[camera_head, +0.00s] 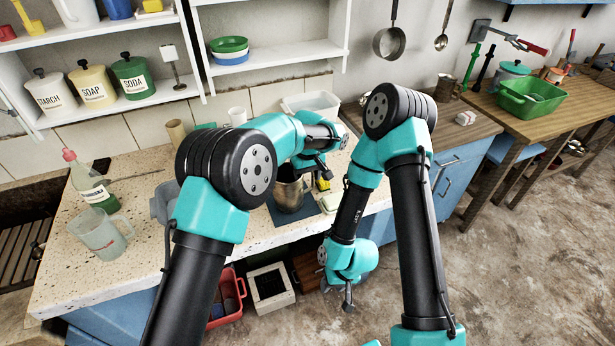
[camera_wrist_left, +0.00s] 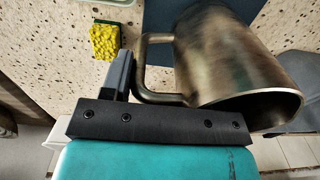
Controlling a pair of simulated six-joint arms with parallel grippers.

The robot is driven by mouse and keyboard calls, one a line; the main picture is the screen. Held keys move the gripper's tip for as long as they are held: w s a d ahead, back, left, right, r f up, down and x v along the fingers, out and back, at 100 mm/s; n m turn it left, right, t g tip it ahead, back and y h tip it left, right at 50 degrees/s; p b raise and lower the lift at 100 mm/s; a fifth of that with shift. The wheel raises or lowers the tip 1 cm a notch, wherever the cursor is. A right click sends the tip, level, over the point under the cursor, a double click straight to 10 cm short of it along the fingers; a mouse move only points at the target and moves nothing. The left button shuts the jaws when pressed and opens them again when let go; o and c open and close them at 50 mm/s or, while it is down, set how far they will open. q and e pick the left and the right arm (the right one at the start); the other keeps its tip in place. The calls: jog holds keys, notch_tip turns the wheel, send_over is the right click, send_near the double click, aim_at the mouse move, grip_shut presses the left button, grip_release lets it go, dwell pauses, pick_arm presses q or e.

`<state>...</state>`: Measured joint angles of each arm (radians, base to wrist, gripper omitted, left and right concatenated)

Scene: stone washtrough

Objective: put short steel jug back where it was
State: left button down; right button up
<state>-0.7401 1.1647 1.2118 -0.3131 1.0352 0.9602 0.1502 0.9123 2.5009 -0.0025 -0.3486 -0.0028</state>
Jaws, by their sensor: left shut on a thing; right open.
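The short steel jug (camera_head: 288,196) is over the dark blue mat (camera_head: 287,237) on the speckled counter, partly hidden by my left arm. My left gripper (camera_head: 307,178) is shut on its handle. In the left wrist view the jug (camera_wrist_left: 235,60) fills the right side, its open mouth towards the lower right, and the handle (camera_wrist_left: 143,72) is at a dark finger (camera_wrist_left: 120,75). The mat also shows there (camera_wrist_left: 165,17). I cannot tell whether the jug touches the mat. My right gripper (camera_head: 348,298) hangs open and empty in front of the counter.
A yellow sponge (camera_wrist_left: 105,41) lies near the jug. A white tub (camera_head: 308,103) is behind. A red crate (camera_head: 228,298) and a white box (camera_head: 270,288) are on the floor.

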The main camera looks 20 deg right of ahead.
pick_arm(q)
jog(key=shift+f, duration=0.3)
jog(key=shift+c, duration=1.9)
grip_release()
notch_tip(320, 180, up, 12)
jog(key=shift+d+r, duration=0.1)
